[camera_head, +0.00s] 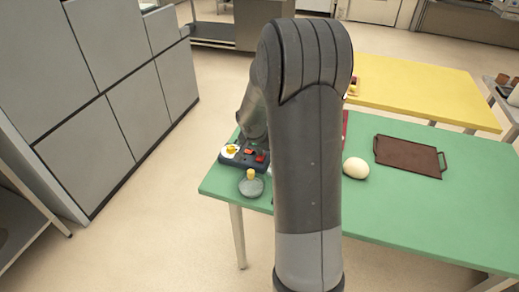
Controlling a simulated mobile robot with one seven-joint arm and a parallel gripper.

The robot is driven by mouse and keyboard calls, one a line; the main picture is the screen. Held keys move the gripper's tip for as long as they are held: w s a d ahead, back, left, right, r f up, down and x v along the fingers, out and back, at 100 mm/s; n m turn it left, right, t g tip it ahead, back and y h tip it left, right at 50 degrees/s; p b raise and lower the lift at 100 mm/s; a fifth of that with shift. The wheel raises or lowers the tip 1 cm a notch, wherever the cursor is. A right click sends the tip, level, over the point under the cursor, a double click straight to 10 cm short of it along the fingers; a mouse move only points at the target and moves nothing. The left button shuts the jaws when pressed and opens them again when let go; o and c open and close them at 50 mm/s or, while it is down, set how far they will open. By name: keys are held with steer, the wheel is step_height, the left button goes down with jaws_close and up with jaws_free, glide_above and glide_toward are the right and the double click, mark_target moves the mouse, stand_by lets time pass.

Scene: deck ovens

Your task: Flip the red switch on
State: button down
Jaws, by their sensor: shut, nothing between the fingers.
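A dark control box (224,162) sits at the left end of the green table. On its top are a white round piece with a yellow knob (231,149), an orange-red piece (249,152) and a red switch (261,158) near the right side. The red switch's position is too small to read. My large grey arm stands in front of the table, and its far link comes down at the back edge of the box. The fingers of my gripper cannot be made out; the arm hides that part. I cannot tell whether anything touches the switch.
The green table (400,215) also carries a grey round object with a yellow knob (251,184), a pale dough ball (356,168) and a brown tray (408,155). A yellow table (420,88) stands behind. Grey cabinets (105,90) line the left, with open floor between.

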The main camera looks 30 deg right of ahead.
steer(key=shift+d, duration=0.1)
steer(key=shift+w+d+f, duration=0.1)
steer(key=shift+f, duration=0.05)
stand_by(0.3)
steer(key=shift+s+a, duration=0.65)
steer(key=v, duration=1.4)
